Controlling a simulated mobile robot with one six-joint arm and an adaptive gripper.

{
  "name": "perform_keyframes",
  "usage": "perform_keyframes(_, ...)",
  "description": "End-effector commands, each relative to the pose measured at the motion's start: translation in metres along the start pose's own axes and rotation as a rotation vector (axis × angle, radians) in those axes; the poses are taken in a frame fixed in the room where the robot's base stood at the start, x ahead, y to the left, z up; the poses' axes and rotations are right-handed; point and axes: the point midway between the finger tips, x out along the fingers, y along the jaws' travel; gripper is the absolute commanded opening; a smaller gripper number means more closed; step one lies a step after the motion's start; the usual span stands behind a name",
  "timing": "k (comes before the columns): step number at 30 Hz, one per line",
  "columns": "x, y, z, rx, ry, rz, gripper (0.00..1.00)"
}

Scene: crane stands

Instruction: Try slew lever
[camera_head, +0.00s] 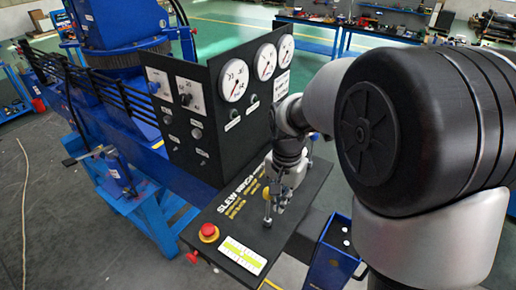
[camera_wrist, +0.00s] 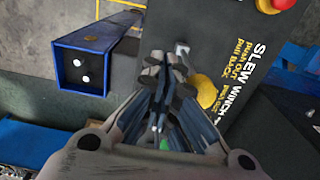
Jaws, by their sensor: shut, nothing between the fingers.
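A black control desk (camera_head: 225,205) carries yellow lettering and the words "SLEW" and "WINCH"; the lettering also shows in the wrist view (camera_wrist: 262,75). A short upright lever (camera_head: 267,210) with a yellowish knob stands on the desk beside the lettering. In the wrist view a round yellow knob (camera_wrist: 201,91) shows just right of my fingers, partly covered by them. My gripper (camera_head: 280,201) hangs over the desk just right of the lever. In the wrist view my gripper (camera_wrist: 162,68) has its fingers together, with nothing held. I cannot tell whether it touches the lever.
A red stop button (camera_head: 208,232) and a green-white scale plate (camera_head: 242,255) sit at the desk's front. A panel with gauges (camera_head: 235,80) rises behind. A blue box (camera_head: 334,262) stands close on the right; it also shows in the wrist view (camera_wrist: 82,68). Floor at left is mostly clear.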

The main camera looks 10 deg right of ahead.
Motion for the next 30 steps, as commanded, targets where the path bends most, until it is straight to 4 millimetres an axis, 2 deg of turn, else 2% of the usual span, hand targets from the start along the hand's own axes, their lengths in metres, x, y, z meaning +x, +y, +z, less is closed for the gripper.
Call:
perform_keyframes(17,0.0,-0.002,0.0,0.0,0.0,0.0,0.0)
perform_keyframes(30,0.0,-0.02,0.0,-0.001,-0.001,0.001,0.0)
